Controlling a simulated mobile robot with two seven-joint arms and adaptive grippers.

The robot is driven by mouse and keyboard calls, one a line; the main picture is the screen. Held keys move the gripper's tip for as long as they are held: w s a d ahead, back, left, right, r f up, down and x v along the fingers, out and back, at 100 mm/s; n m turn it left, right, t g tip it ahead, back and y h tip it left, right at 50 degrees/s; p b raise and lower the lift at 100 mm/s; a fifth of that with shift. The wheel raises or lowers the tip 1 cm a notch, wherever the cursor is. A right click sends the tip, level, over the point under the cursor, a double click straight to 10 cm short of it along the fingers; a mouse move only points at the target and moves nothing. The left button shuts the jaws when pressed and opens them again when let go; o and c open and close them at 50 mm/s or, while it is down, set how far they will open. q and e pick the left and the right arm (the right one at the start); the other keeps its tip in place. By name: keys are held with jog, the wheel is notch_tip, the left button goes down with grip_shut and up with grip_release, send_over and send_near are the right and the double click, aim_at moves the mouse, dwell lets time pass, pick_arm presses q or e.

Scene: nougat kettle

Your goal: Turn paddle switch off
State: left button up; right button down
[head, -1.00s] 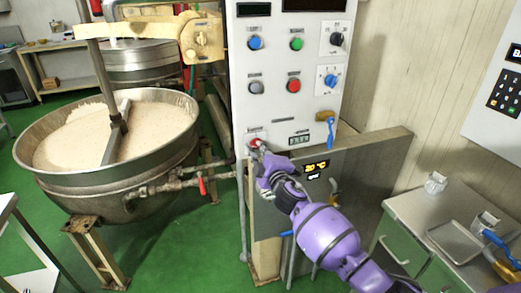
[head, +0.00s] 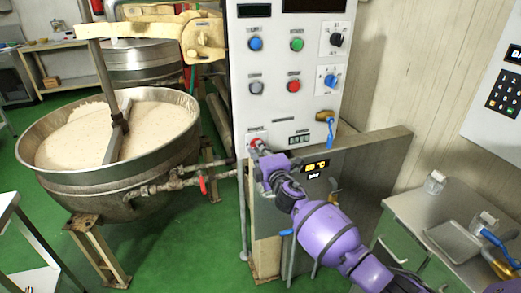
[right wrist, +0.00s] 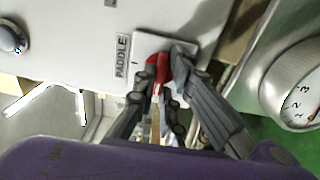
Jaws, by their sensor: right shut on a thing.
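The paddle switch (head: 256,143) is a small red knob on a white plate at the lower left of the white control panel (head: 285,110). In the right wrist view the red knob (right wrist: 157,66) sits beside a label reading PADDLE. My right gripper (head: 262,153) reaches it from the lower right. Its fingers (right wrist: 164,72) are closed around the knob, one on each side, and partly hide it. The knob's exact setting cannot be read. My left gripper is not in view.
Other buttons and dials, including a blue dial (head: 331,79), sit above on the panel. A large kettle (head: 115,160) of pale mass stands at left. A steel panel (head: 350,180) stands just behind my right arm. A grey table (head: 410,205) is at right.

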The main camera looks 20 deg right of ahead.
jog(key=c, duration=1.8)
grip_release()
jog(key=s, duration=1.2)
jog(key=shift+d, duration=0.2)
